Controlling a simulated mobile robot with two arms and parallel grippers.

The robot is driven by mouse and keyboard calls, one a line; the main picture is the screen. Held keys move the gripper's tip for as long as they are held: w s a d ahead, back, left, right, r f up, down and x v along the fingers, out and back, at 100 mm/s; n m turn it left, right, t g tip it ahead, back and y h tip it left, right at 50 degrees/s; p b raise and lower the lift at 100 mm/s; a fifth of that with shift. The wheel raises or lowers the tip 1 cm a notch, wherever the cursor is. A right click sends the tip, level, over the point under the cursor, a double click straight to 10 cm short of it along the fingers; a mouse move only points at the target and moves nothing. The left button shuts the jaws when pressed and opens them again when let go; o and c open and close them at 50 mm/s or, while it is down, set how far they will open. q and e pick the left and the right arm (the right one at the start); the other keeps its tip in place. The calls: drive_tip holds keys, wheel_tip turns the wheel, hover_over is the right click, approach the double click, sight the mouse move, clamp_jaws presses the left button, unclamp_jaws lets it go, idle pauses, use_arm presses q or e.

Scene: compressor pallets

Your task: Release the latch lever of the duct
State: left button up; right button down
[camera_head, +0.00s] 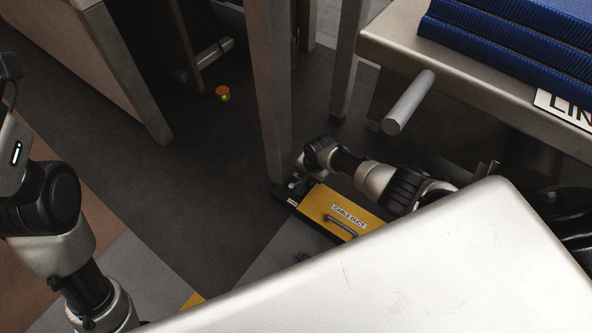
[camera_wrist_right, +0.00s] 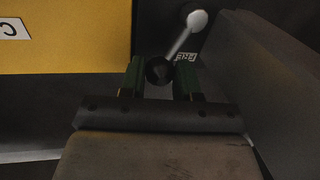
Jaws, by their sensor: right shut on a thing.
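The yellow cable duct (camera_head: 355,214), labelled "CABLE DUCT", lies low near the floor beside a table leg; its yellow face also shows in the right wrist view (camera_wrist_right: 70,45). In the head view my right gripper (camera_head: 297,181) is small and dark at the duct's far-left end. My left gripper is out of view.
A pale panel (camera_head: 400,275) covers the lower right of the head view. A metal table (camera_head: 400,38) bearing blue ribbed pieces (camera_head: 510,30) stands above right. An orange-and-green object (camera_head: 223,93) is on the floor. The dark floor left of the leg is mostly clear.

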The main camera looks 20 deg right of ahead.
drive_tip(key=shift+a, duration=0.4)
drive_tip(key=c, duration=0.8)
unclamp_jaws()
drive_tip(key=shift+c, duration=0.2)
drive_tip(key=shift+d, duration=0.15)
drive_tip(key=shift+d, duration=0.1)
